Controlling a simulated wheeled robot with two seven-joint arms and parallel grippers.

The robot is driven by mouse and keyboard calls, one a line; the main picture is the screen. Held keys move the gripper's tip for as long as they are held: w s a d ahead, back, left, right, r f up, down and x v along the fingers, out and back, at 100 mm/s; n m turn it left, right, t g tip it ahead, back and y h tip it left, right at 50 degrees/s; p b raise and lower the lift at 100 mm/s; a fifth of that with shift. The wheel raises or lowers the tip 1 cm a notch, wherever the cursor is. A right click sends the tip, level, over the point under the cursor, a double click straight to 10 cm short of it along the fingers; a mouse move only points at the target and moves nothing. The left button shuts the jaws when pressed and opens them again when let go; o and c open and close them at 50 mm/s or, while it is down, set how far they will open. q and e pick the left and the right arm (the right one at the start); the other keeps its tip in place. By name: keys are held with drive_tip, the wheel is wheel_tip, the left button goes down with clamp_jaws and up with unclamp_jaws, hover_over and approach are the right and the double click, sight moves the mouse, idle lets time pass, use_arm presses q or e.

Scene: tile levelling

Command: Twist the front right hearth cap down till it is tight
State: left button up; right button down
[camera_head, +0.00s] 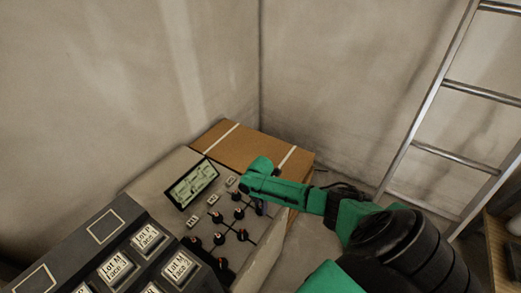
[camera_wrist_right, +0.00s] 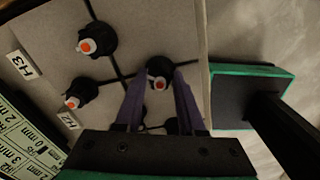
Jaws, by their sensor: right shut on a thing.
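In the right wrist view a black cap with an orange tip (camera_wrist_right: 159,68) stands between the purple fingers of my right gripper (camera_wrist_right: 159,84). The fingers are shut on its sides. The cap sits at a crossing of dark joint lines on the pale tiled slab (camera_wrist_right: 125,20), near the slab's edge. In the head view my green right gripper (camera_head: 260,206) reaches down at the slab's right side and hides the cap it holds. Other caps stand apart from it, such as one beside label H3 (camera_wrist_right: 97,40) and one beside label H2 (camera_wrist_right: 82,92). My left gripper is not in view.
A pale display panel (camera_head: 191,184) lies on the slab's left part. A dark case (camera_head: 122,222) with labelled tiles stands at the lower left. A brown box (camera_head: 226,146) lies behind the slab. A metal ladder (camera_head: 428,105) leans at the right. Bare walls close the corner.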

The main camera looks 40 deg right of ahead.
drive_tip(key=m+p, duration=0.2)
drive_tip(key=m, duration=0.2)
drive_tip(key=shift+r+m, duration=0.15)
drive_tip(key=shift+m, duration=0.15)
drive_tip(key=m+p, duration=0.1)
drive_tip(key=m, duration=0.3)
drive_tip(key=shift+m, duration=0.3)
drive_tip(key=m+p, duration=0.1)
drive_tip(key=m, duration=0.3)
drive_tip(key=shift+m+p, duration=0.3)
drive_tip(key=shift+p, duration=0.05)
drive_tip(key=m+p, duration=0.1)
drive_tip(key=m, duration=0.9)
drive_tip(key=shift+m+p, duration=0.3)
drive_tip(key=shift+m, duration=0.1)
drive_tip(key=m, duration=1)
drive_tip(key=shift+m, duration=2.6)
